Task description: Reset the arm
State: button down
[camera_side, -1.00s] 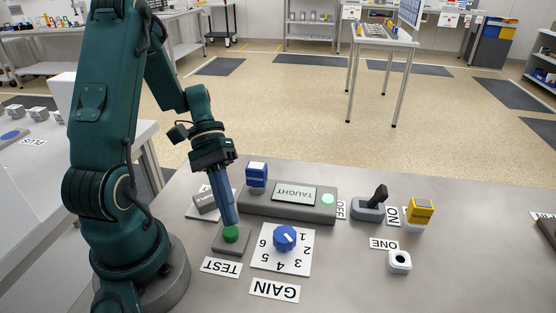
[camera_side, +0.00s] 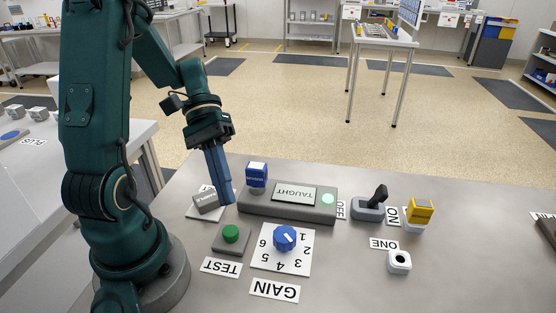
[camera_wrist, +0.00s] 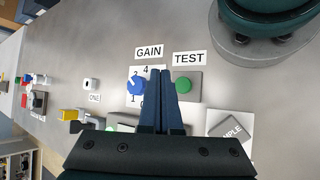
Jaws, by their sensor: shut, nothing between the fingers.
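My gripper (camera_side: 227,202) is shut and empty, its blue fingers together and pointing down, raised above the bench behind the green TEST button. It also shows in the wrist view (camera_wrist: 160,72), with the fingers between the blue knob and the green button in the picture. The green button (camera_side: 231,233) sits on its grey base and nothing touches it. The blue GAIN knob (camera_side: 285,238) stands on a white numbered plate. A grey box (camera_side: 289,207) with a TAUGHT display (camera_side: 295,194) and a lit green lamp (camera_side: 328,199) lies behind the knob.
A blue stamp-like block (camera_side: 257,175) stands at the grey box's left end. A grey sample block (camera_side: 205,203) is on a white plate close to my fingers. To the right are a black-lever switch (camera_side: 375,199), a yellow-topped block (camera_side: 420,211) and a white socket (camera_side: 399,261). The front right bench is clear.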

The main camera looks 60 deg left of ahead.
dwell(0.4)
jog(key=shift+d+r+m, duration=0.1)
jog(key=shift+d+m, duration=0.1)
jog(key=shift+m, duration=0.1)
jog(key=d+r+m+t+y, duration=0.4)
jog(key=r+m+t+y, duration=0.2)
jog(key=y, duration=0.3)
jog(key=shift+s+d+m+t, duration=0.2)
jog(key=shift+s+m+t, duration=0.1)
jog(key=shift+t, duration=0.2)
